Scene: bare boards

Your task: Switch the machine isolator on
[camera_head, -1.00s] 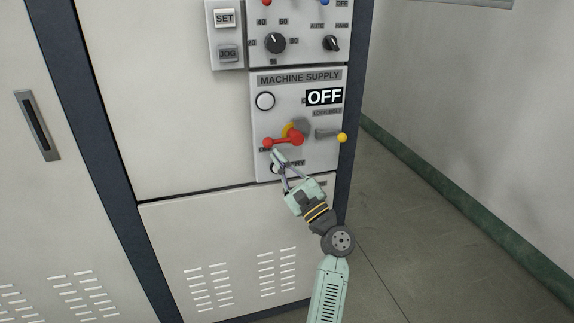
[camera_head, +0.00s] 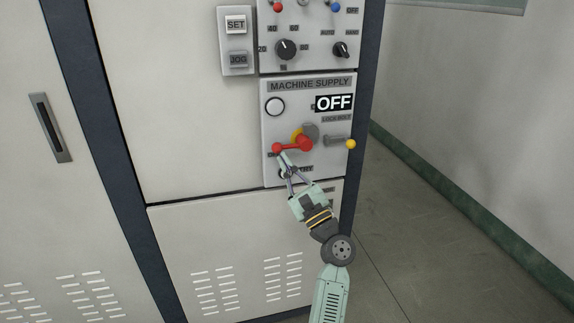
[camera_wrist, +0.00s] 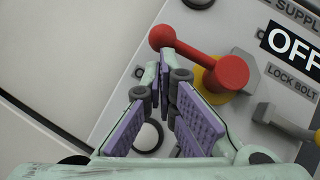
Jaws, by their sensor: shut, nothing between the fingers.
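The machine isolator is a red lever (camera_head: 293,146) on a yellow base, on the grey MACHINE SUPPLY panel (camera_head: 341,174). Its ball end points left. The display (camera_head: 334,103) above it reads OFF. My gripper (camera_head: 284,158) is shut and empty, its tips just below the lever's left part. In the wrist view the shut fingertips (camera_wrist: 160,62) lie close under the red lever (camera_wrist: 198,56), near its ball end; I cannot tell whether they touch. A grey lock bolt with a yellow knob (camera_head: 350,144) is right of the lever. My fingers partly hide a round part below.
A white round button (camera_head: 275,106) is above the lever. Another panel with a dial (camera_head: 286,49) and a SET/JOG box (camera_head: 237,42) sit higher up. The cabinet's dark edge post (camera_head: 368,90) is at the right, with open floor (camera_head: 430,230) beyond.

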